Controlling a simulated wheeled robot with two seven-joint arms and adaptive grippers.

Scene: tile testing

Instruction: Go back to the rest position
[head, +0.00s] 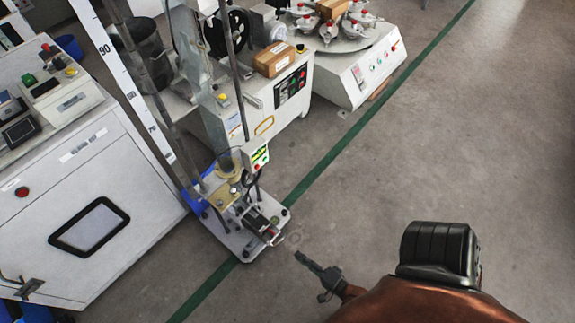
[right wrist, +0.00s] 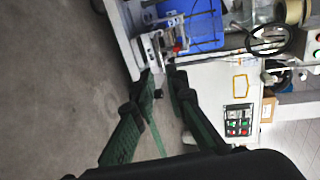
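My right gripper (head: 301,258) is in the lower middle of the head view, at the end of my orange-brown arm from the bottom right. It is above the floor, just right of the base of a tall testing rig (head: 262,224). In the right wrist view its two dark fingers (right wrist: 161,74) stand apart with nothing between them. The rig's base lies beyond the fingertips there, and I see no contact. My left gripper is not in view.
A white cabinet (head: 105,185) with a dark window stands at the left. A machine with a brown box (head: 274,59) and another with a round plate (head: 345,42) stand at the back. A green line (head: 335,152) crosses the floor. The floor at the right (head: 480,130) is clear.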

